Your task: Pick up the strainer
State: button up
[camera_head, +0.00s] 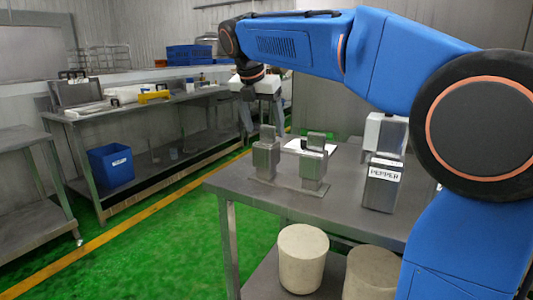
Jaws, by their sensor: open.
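I cannot make out a strainer for certain in the head view. My gripper (262,120) hangs from the blue arm, pointing down, with its two grey fingers spread apart and nothing seen between them. It is over or behind the back left part of the near steel table (345,215); the exact depth is unclear. Two upright metal blocks (265,158) stand on this table just below and in front of the gripper in the picture. A white flat item with a dark part (318,148) lies behind the right block, partly hidden.
A metal container labelled PEPPER (382,187) stands on the table's right, near my arm. Pale round drums (302,258) sit on the shelf below. A long bench (150,103) with a blue bin (112,166) underneath stands at left. Green floor (165,240) is clear between.

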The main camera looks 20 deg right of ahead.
aim_at(269, 142)
jog(key=shift+x, duration=3.5)
jog(key=shift+d, duration=0.15)
jog(key=c, duration=1.2)
notch_tip(269, 142, up, 10)
jog(key=shift+f, duration=0.1)
